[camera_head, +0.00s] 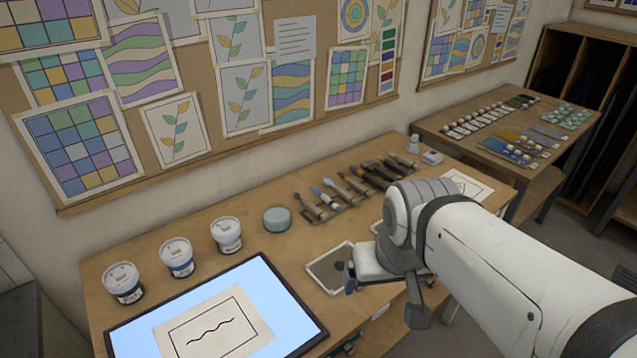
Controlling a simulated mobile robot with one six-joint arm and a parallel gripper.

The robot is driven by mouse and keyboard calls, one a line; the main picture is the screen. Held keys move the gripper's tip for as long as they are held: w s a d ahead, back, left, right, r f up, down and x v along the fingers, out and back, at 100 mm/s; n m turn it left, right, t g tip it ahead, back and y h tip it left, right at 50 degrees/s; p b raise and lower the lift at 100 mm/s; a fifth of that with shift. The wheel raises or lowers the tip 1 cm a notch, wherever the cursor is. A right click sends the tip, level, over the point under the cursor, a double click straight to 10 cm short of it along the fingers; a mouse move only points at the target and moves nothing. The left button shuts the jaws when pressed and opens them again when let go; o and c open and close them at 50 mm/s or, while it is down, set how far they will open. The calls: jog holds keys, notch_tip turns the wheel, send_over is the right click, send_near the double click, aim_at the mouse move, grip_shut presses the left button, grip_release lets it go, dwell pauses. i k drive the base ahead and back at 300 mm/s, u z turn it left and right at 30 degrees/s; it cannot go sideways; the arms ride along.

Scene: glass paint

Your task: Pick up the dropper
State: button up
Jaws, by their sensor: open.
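My gripper (384,296) is open above the front part of the wooden table, its two dark fingertips wide apart with nothing visible between them. A row of slim tools lies on the table behind it, towards the wall. One tool with a blue part (325,197) lies near the left end of this row and may be the dropper; it is too small to tell for sure. My arm hides part of the table's right front.
A lit panel (296,336) with a line drawing lies front left. Three lidded jars (177,258) and a round green pot (277,219) stand behind it. A shallow grey tray (318,272) lies beside my gripper. A small bottle (414,143) stands beyond the tools.

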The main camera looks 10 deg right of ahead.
aim_at(328, 200)
jog(key=u, duration=5.1)
jog(key=i, duration=0.1)
jog(key=z, duration=1.95)
jog(key=k, duration=1.55)
jog(key=z, duration=2.15)
jog(key=i, duration=1)
jog(key=u, duration=0.05)
